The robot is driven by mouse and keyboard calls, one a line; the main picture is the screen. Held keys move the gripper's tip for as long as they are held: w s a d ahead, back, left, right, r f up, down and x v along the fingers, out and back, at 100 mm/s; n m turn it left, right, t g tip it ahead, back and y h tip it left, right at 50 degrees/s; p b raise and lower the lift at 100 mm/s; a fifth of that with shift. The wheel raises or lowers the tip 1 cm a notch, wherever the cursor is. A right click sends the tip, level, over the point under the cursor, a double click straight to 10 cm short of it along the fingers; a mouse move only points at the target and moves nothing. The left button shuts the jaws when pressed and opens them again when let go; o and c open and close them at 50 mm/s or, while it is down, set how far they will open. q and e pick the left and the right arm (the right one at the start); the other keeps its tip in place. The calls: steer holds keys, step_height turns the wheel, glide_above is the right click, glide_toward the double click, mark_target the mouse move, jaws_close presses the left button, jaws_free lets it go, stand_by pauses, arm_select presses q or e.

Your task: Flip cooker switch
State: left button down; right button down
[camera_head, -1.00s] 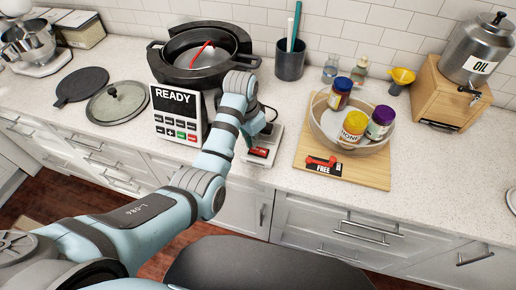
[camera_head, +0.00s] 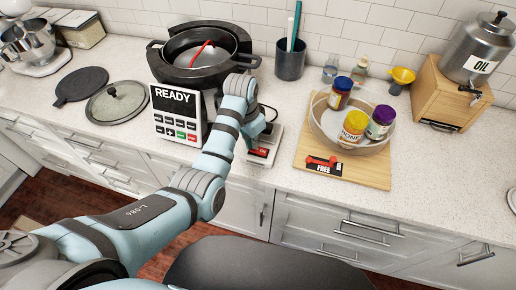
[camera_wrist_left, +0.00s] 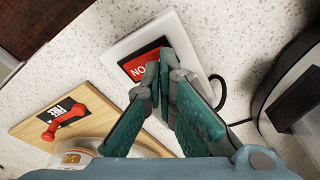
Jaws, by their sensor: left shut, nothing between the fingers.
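The cooker switch is a white plate (camera_head: 263,158) with a red and black face, on the counter right of the cooker's READY panel (camera_head: 176,112). In the left wrist view its red face (camera_wrist_left: 139,68) shows white letters, partly covered by my fingers. My left gripper (camera_wrist_left: 160,78) is shut and empty, its fingertips over the switch face. Whether they touch it I cannot tell. In the head view my left wrist hides part of the switch and gripper. My right gripper is not in view.
A dark pan (camera_head: 198,52) sits on the cooker. To the right, a wooden board (camera_head: 367,172) bears a bowl of several jars and a red handle labelled FREE (camera_head: 322,166). A glass lid (camera_head: 116,103) lies left of the panel. A dark cable runs from the switch.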

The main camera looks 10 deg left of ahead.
arm_select(q)
steer(key=shift+f, duration=0.55)
steer(key=shift+r, duration=0.5)
steer(key=shift+r+p, duration=0.6)
steer(key=shift+r, duration=2.4)
